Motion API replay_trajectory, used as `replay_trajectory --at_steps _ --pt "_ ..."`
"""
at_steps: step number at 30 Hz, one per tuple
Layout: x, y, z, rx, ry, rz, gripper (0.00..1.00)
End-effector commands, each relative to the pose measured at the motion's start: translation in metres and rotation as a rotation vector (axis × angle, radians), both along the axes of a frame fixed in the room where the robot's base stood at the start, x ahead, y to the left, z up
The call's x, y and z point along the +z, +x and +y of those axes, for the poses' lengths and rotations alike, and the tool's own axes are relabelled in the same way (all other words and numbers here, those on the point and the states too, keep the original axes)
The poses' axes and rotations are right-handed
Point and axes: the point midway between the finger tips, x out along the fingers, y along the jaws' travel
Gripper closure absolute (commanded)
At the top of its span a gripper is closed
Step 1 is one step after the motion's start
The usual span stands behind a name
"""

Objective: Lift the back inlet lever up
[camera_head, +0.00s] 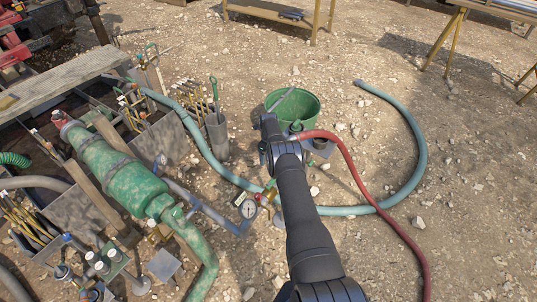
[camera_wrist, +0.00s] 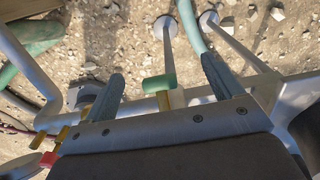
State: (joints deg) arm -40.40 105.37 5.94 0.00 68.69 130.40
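In the wrist view my gripper (camera_wrist: 158,67) is open, with its two grey-blue fingers wide apart. A short green cylindrical grip (camera_wrist: 160,84) shows between the fingers, touching neither as far as I can see. It sits by a pale fitting on a grey pipe (camera_wrist: 195,95); I take it for a lever handle, but cannot tell whether it is the back inlet lever. In the head view my dark arm (camera_head: 300,215) reaches up the middle, and its end hides the lever area.
A green bucket (camera_head: 311,103) stands beyond my arm's end. A red hose (camera_head: 372,200) and a blue-green hose (camera_head: 418,150) curve to its right. A pressure gauge (camera_head: 248,209) and green pump body (camera_head: 122,178) lie left. Brass and red fittings (camera_wrist: 50,158) show at the wrist view's lower left.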

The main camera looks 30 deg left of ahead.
Motion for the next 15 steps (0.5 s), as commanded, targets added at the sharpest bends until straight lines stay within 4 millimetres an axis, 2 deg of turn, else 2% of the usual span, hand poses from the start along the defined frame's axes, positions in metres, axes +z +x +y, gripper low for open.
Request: replay_trajectory --at_steps 1,10,15 --pt "0.0001 0.0000 0.0000 0.000 0.000 0.000 0.26" --pt "0.0001 0.0000 0.0000 0.000 0.000 0.000 0.84" --pt "0.0003 0.0000 0.0002 0.000 0.000 0.000 0.84"
